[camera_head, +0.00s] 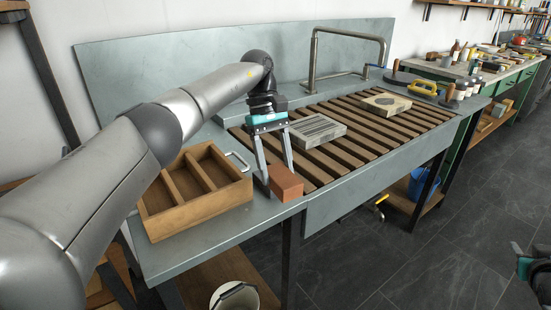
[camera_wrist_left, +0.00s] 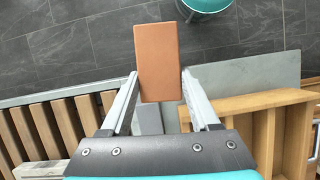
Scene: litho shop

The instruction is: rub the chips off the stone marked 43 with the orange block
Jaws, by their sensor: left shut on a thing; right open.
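The orange block (camera_head: 285,182) is held between the fingertips of my left gripper (camera_head: 278,176), above the sink's front edge beside the wooden tray. In the left wrist view the block (camera_wrist_left: 159,55) sticks out beyond the fingertips of the gripper (camera_wrist_left: 160,88). Two pale stones lie flat on the slatted rack: a nearer one (camera_head: 317,131) with dark stripes on top, and a farther one (camera_head: 386,104) with a dark patch. I cannot read a number on either, nor make out chips. My right gripper (camera_head: 524,268) shows partly at the right edge, apart from everything.
The compartmented wooden tray (camera_head: 203,214) stands left of the gripper. The slatted rack (camera_head: 345,158) has bare slats around the stones. A bent metal pipe (camera_head: 348,33) rises behind. A yellow-handled tool (camera_head: 423,88) lies at the far right end. A bucket (camera_head: 235,296) stands below.

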